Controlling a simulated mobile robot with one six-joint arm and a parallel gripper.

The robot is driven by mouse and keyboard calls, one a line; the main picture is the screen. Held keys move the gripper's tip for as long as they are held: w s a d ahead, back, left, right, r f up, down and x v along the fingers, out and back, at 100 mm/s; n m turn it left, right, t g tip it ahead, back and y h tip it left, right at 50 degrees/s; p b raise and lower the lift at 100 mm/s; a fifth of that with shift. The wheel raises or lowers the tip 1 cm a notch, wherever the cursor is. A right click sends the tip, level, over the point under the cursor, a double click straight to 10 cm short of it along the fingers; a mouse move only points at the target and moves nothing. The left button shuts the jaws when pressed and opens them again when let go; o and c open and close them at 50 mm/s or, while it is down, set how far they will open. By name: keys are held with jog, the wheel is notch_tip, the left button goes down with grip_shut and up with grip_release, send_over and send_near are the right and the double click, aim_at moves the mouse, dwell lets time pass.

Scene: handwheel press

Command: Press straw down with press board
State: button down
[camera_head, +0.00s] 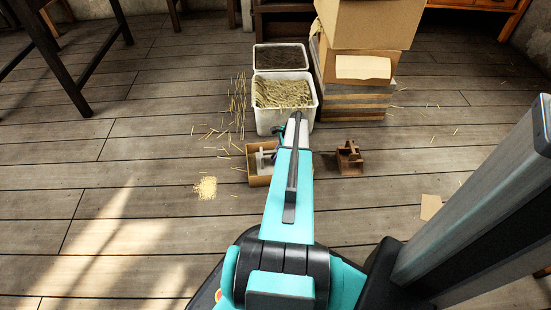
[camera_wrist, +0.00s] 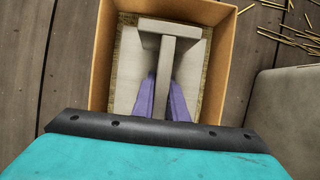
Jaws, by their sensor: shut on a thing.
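The press board (camera_wrist: 130,62) is a pale flat plate with a T-shaped grey handle. It lies inside an open tan box (camera_head: 262,178), whose wall also shows in the wrist view (camera_wrist: 232,60). A thin band of straw (camera_wrist: 207,75) shows between the plate's edge and the box wall; the rest is covered by the plate. My gripper (camera_wrist: 164,88) reaches into the box, its purple fingers shut on the handle's stem from both sides. In the head view my arm hides most of the gripper and part of the box.
A white bin (camera_head: 270,119) full of straw stands just behind the box, with a darker bin (camera_head: 281,56) behind it. Stacked cardboard boxes (camera_head: 360,65) stand to their right. A small brown wooden object (camera_head: 349,158) sits right of my arm. Loose straw (camera_head: 205,188) lies on the floor.

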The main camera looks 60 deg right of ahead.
jog(key=shift+r+p, duration=2.95)
jog(key=shift+r, duration=1.2)
